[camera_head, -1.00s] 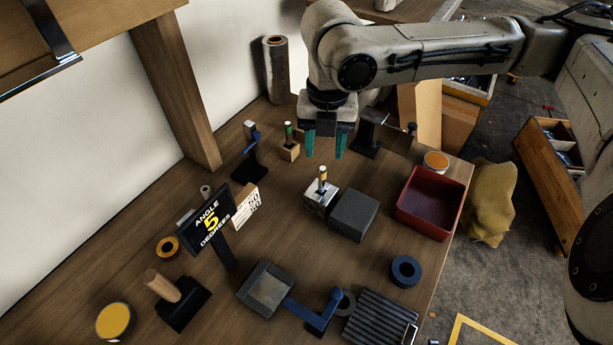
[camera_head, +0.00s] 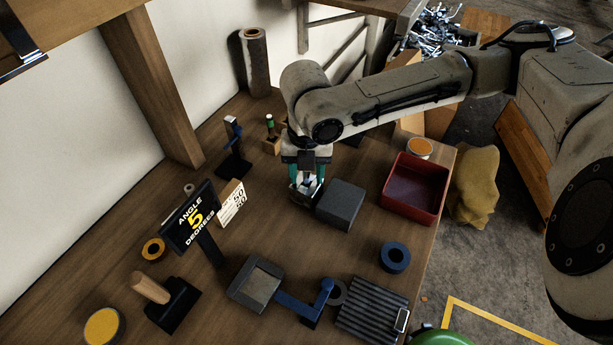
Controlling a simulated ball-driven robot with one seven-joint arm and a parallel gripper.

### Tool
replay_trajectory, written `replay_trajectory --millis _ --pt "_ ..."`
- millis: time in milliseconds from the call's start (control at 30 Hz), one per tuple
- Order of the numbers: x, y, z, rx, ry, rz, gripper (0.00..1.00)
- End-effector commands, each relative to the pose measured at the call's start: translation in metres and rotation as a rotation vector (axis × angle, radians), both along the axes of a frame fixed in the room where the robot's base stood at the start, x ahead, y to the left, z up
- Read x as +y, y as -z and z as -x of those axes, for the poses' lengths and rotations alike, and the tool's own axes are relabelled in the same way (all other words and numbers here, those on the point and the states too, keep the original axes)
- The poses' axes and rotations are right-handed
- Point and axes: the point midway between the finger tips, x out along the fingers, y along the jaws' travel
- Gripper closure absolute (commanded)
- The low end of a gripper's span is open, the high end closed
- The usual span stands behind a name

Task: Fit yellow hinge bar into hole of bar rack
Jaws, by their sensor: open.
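My gripper (camera_head: 307,180) points down over the small silver block (camera_head: 303,201) near the middle of the bench. Its teal fingers are open, one on each side of the upright bar on that block. The bar's yellow band is hidden now by the gripper; only a small part shows between the fingers. I cannot tell if the fingers touch it. A small wooden block (camera_head: 271,146) with an upright green-banded bar (camera_head: 270,124) stands behind, to the left. I cannot tell for certain which block is the bar rack, and no empty hole is clear.
A dark grey block (camera_head: 341,204) stands close to the right of the silver block. A red bin (camera_head: 415,188) is farther right. The angle sign (camera_head: 192,217) and a dark stand (camera_head: 235,150) are to the left. Bare bench lies in front of the silver block.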

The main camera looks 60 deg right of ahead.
Motion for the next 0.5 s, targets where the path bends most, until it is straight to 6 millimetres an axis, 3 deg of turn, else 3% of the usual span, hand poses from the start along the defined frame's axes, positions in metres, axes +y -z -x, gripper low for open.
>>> replay_trajectory --millis 133,500 --pt "0.0001 -0.0002 0.0000 0.000 0.000 0.000 0.53" --pt "0.0002 -0.0004 0.0000 0.000 -0.001 0.000 0.89"
